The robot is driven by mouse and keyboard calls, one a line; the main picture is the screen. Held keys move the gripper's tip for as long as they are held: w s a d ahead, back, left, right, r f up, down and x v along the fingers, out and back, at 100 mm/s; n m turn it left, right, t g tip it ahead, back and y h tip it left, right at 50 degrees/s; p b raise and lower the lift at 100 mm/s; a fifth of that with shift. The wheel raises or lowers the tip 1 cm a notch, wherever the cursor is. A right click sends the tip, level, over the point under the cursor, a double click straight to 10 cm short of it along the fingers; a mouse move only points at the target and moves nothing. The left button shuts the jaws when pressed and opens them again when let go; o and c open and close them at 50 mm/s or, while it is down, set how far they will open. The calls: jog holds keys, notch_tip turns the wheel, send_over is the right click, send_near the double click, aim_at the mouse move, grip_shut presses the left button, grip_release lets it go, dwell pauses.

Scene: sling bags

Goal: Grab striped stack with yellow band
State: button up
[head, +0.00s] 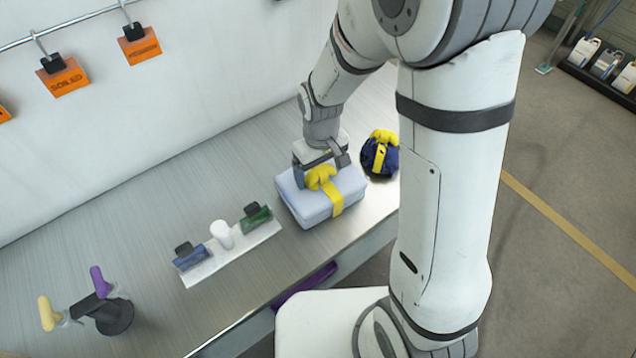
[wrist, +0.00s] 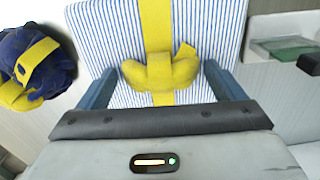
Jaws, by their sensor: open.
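The striped stack (wrist: 205,45), white with blue stripes, lies on the metal bench; it shows as a pale blue block in the head view (head: 298,203). A yellow band (wrist: 156,25) runs over it, with a puffy yellow knot (wrist: 160,72) on top, also seen in the head view (head: 321,177). My gripper (head: 322,166) is directly above the stack, around the knot. In the wrist view its open fingers (wrist: 160,85) stand on either side of the knot, apart from it. The stack's lower side is hidden in the wrist view.
A dark blue bundle with yellow straps (head: 380,155) sits close to the right of the stack. A white tray (head: 212,266) with blue and green items and a white cylinder is on the left. A dark holder (head: 112,316) with yellow and purple handles stands front left.

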jog(key=c, duration=1.7)
